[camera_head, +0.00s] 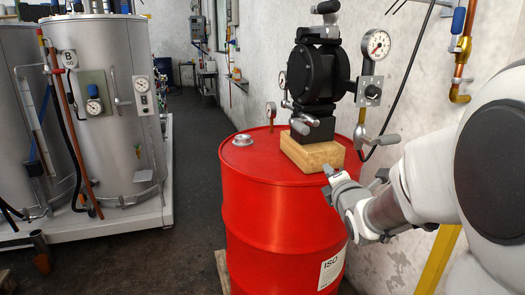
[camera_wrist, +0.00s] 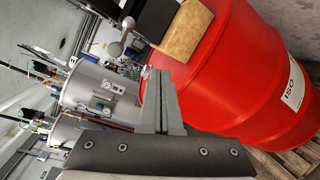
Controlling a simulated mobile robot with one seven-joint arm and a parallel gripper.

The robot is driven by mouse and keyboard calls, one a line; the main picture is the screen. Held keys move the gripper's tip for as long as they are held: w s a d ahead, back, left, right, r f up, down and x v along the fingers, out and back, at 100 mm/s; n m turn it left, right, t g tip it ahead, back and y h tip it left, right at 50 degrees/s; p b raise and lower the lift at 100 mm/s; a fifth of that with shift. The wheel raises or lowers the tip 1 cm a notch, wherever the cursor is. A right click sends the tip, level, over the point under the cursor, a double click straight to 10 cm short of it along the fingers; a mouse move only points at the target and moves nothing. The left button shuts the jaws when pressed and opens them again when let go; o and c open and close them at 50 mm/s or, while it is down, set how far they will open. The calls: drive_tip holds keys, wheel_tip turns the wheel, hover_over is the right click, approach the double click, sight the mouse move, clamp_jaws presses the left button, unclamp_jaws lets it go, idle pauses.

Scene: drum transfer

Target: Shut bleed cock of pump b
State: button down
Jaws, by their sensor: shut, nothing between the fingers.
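A black pump (camera_head: 314,75) stands on a wooden block (camera_head: 312,152) on top of a red drum (camera_head: 285,190). I see no letter on this pump. A grey lever (camera_head: 299,126) sticks out low at its left front. Another grey lever (camera_head: 388,140) sits on the right, below a pressure gauge (camera_head: 376,45). Which of them is the bleed cock I cannot tell. My gripper (camera_head: 328,171) is shut and empty, just in front of the block and below the levers. In the wrist view its fingers (camera_wrist: 158,75) lie together before the drum; the wooden block (camera_wrist: 187,30) shows above.
Steel tanks (camera_head: 115,110) with pipes and gauges stand on a skid at the left, one marked B. The drum stands on a wooden pallet (camera_head: 222,270). A wall with copper pipe (camera_head: 461,72) is close on the right. Dark floor (camera_head: 190,165) is clear between tanks and drum.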

sight(298, 126)
drive_tip(key=w+a+f+n+t+y+b, duration=0.3)
drive_tip(key=f+n+y, duration=0.1)
drive_tip(key=n, duration=0.9)
drive_tip(key=w+a+r+p, duration=0.1)
drive_tip(key=w+r+p, duration=0.1)
drive_tip(key=w+r, duration=0.5)
drive_tip(key=shift+w+a+t, duration=0.25)
drive_tip(key=shift+w+t, duration=0.05)
drive_tip(key=shift+w, duration=1.1)
drive_tip(key=shift+f, duration=0.1)
drive_tip(key=shift+s+r+g+p, duration=0.1)
drive_tip(key=shift+r+g+p, duration=0.3)
drive_tip(key=shift+p, duration=0.15)
